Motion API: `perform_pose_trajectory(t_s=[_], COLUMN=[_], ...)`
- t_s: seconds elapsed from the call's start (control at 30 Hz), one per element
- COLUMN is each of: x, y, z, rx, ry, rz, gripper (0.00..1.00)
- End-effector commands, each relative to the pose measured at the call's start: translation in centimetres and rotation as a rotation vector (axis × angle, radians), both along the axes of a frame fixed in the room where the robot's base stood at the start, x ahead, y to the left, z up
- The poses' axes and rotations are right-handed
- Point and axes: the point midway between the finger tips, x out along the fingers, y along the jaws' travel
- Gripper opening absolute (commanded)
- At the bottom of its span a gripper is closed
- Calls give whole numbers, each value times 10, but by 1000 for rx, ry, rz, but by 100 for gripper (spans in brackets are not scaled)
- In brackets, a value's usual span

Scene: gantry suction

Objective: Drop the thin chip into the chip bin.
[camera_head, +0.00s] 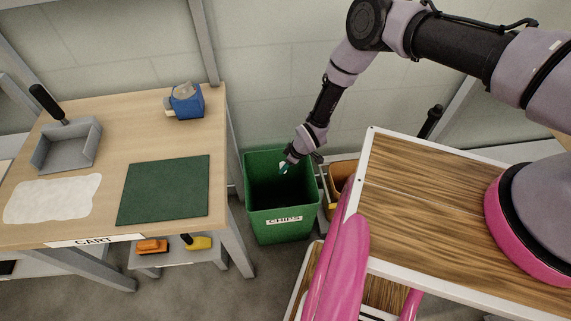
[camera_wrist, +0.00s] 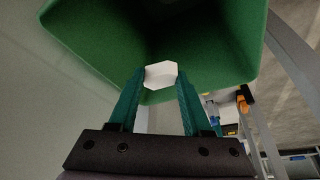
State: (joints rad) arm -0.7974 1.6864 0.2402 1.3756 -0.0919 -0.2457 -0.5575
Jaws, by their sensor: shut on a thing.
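The chip bin is a green open-topped bin (camera_head: 283,226) with a CHIPS label, standing on the floor right of the cart. Its green wall and dark inside also fill the top of the wrist view (camera_wrist: 85,28). My gripper (camera_head: 285,168) points down over the bin's opening, near its back right part. In the wrist view, its teal fingers are shut on the thin chip (camera_wrist: 160,74), a small white many-sided piece at the fingertips. How far the chip is above the rim is hard to tell.
The wooden cart (camera_head: 130,128) at left carries a grey dustpan-like tray (camera_head: 66,148), a white sheet (camera_head: 50,199), a green mat (camera_head: 165,190) and a blue device (camera_head: 186,101). An orange bin (camera_head: 341,174) stands close right of the chip bin. A wood-topped surface (camera_head: 440,195) lies further right.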

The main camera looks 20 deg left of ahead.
Motion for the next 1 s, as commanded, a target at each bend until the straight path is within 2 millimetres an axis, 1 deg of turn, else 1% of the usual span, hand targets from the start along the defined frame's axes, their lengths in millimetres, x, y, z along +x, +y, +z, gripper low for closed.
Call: perform_pose_trajectory(t_s=[0.03, 0.1, 0.4, 0.53, 0.67, 0.8, 1.0], x=[0, 0, 0, 1, 1, 0, -2], y=[0, 0, 0, -3, -12, -23, -36], z=[0, 0, 1, 9, 30, 58, 88], rx=[0, 0, 0, 0, 0, 1, 0], ry=[0, 0, 0, -1, -2, -2, 0], rz=[0, 0, 0, 1, -1, -1, 0], gripper=[60, 84, 84, 84, 84, 84, 84])
